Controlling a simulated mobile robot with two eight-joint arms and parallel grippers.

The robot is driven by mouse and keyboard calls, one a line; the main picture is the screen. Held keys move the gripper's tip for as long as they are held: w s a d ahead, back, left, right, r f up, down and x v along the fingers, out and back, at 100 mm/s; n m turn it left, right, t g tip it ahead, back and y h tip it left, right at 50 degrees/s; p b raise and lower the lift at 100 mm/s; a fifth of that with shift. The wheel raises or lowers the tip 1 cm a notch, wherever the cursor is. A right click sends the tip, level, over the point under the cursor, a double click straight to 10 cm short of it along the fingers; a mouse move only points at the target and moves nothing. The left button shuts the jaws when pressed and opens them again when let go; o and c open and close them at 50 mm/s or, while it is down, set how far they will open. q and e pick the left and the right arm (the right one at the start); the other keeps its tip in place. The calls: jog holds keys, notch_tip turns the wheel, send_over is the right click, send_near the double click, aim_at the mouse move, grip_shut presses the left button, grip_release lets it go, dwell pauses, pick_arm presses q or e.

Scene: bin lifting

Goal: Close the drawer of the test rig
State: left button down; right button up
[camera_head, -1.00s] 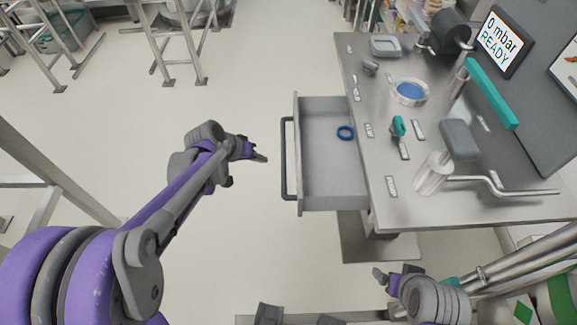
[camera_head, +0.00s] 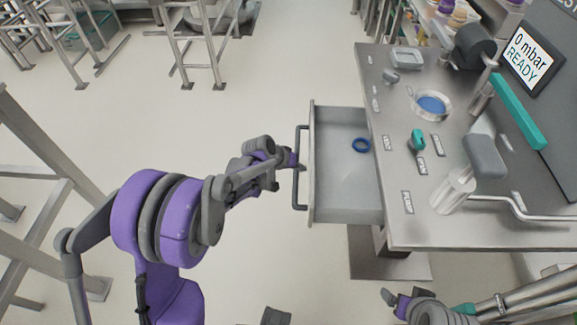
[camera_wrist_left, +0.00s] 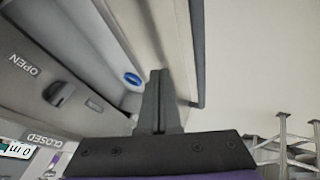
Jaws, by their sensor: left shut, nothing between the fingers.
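The drawer (camera_head: 342,190) of the test rig (camera_head: 440,225) stands pulled out to the left, with a blue ring (camera_head: 361,145) inside. Its dark bar handle (camera_head: 299,195) runs along the front panel. My left gripper (camera_head: 299,167) is shut and empty, with its tips at the middle of the handle; I cannot tell whether they touch it. In the left wrist view, the shut fingers (camera_wrist_left: 156,100) point at the drawer front, with the handle (camera_wrist_left: 197,50) beside them and the blue ring (camera_wrist_left: 132,79) beyond. My right gripper (camera_head: 389,298) is low at the right, its jaws unclear.
The rig top carries a round dish with a blue disc (camera_head: 432,105), a teal knob (camera_head: 418,140), a clear cylinder (camera_head: 453,192) and a bent metal pipe (camera_head: 500,202). A screen (camera_head: 531,58) reads "0 mbar READY". The floor (camera_head: 200,125) left of the drawer is open.

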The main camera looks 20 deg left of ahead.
pick_arm(q)
jog(key=shift+w+d, duration=0.15)
jog(key=shift+d, duration=0.25)
jog(key=w+d, duration=0.2)
jog(key=d, duration=0.7)
jog(key=w+d, duration=0.3)
jog(key=d, duration=0.6)
jog(key=shift+w+d+b, duration=0.15)
jog(key=shift+d+b, duration=0.1)
jog(key=shift+b, duration=0.2)
jog(key=shift+a, duration=0.15)
